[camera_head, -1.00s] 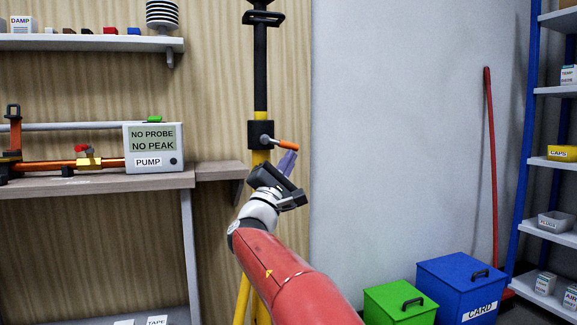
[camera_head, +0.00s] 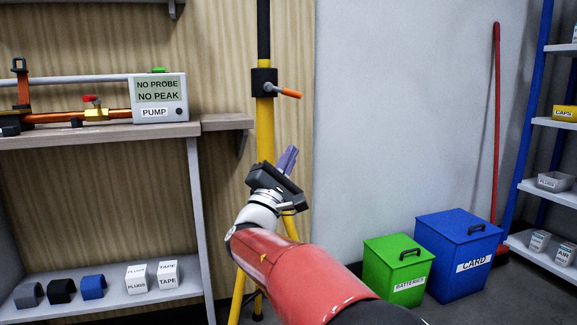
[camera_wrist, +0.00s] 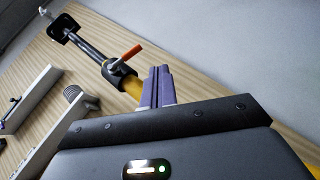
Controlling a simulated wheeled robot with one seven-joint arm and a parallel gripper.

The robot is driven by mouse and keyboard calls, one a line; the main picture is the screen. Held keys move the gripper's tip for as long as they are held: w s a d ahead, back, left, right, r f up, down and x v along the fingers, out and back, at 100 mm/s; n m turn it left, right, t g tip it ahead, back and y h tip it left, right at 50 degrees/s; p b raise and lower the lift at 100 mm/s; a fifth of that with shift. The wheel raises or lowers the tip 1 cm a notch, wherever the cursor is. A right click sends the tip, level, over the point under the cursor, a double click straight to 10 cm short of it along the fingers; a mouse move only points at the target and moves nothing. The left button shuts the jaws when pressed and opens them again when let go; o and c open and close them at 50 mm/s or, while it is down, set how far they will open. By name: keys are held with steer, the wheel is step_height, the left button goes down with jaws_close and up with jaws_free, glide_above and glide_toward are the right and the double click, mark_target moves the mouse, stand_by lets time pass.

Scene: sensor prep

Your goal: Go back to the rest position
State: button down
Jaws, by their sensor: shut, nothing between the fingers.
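My gripper (camera_head: 288,160) is in the middle of the head view, at the end of my red arm. Its purple fingers are shut together with nothing between them. It is in front of the yellow lower tube of a stand (camera_head: 265,128), below the black clamp with an orange lever (camera_head: 285,93). I cannot tell whether it touches the tube. In the wrist view the shut fingers (camera_wrist: 158,82) point up towards the stand's clamp (camera_wrist: 118,72), and the orange lever (camera_wrist: 125,55) is just beyond them.
A bench (camera_head: 100,133) at left holds a pump box (camera_head: 158,112) reading "NO PROBE NO PEAK". Its lower shelf (camera_head: 115,303) holds small boxes. A green bin (camera_head: 395,272) and a blue bin (camera_head: 455,255) stand at right, near a blue-framed rack (camera_head: 540,120).

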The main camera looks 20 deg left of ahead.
steer(key=shift+s+d+f, duration=0.1)
steer(key=shift+s+f, duration=0.45)
steer(key=shift+f, duration=0.15)
